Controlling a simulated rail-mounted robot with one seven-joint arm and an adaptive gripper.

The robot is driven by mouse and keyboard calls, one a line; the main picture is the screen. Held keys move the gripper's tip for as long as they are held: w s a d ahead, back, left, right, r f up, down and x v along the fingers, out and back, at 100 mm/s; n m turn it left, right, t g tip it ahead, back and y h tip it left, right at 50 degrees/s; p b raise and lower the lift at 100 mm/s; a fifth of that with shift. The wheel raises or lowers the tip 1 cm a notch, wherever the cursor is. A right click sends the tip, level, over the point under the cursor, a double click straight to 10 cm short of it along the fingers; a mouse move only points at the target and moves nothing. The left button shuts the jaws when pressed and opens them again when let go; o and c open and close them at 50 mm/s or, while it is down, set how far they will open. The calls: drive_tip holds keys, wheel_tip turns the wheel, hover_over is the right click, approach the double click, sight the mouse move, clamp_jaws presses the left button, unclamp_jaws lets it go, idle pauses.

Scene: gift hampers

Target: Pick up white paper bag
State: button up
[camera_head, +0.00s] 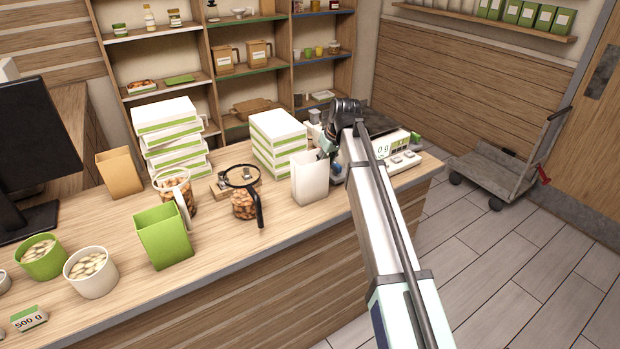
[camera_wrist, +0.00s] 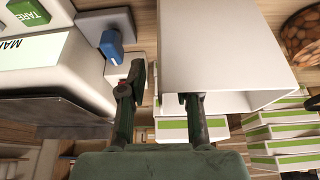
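The white paper bag (camera_head: 309,181) stands upright on the wooden counter, open at the top, just left of my gripper (camera_head: 335,161). In the wrist view the bag (camera_wrist: 220,45) fills the upper right, with its open mouth towards the camera. My gripper (camera_wrist: 163,84) is open in that view, its two fingers well apart. The right finger reaches into the bag's mouth and the left finger is outside, so one side wall lies between them. A gap shows between the left finger and that wall. Contact of the right finger with the bag cannot be told.
A scale (camera_head: 392,143) stands right of my gripper, with a blue object (camera_wrist: 112,44) close to the left finger. White-green boxes (camera_head: 279,140) are stacked behind the bag. A jar of nuts (camera_head: 244,204) and a green bag (camera_head: 163,237) stand left. The counter before the bag is clear.

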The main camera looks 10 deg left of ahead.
drive_tip(key=shift+x, duration=1.05)
clamp_jaws()
drive_tip(key=shift+r, duration=0.15)
wheel_tip(320, 180, up, 20)
drive_tip(key=b, duration=0.5)
idle(0.5)
idle(0.5)
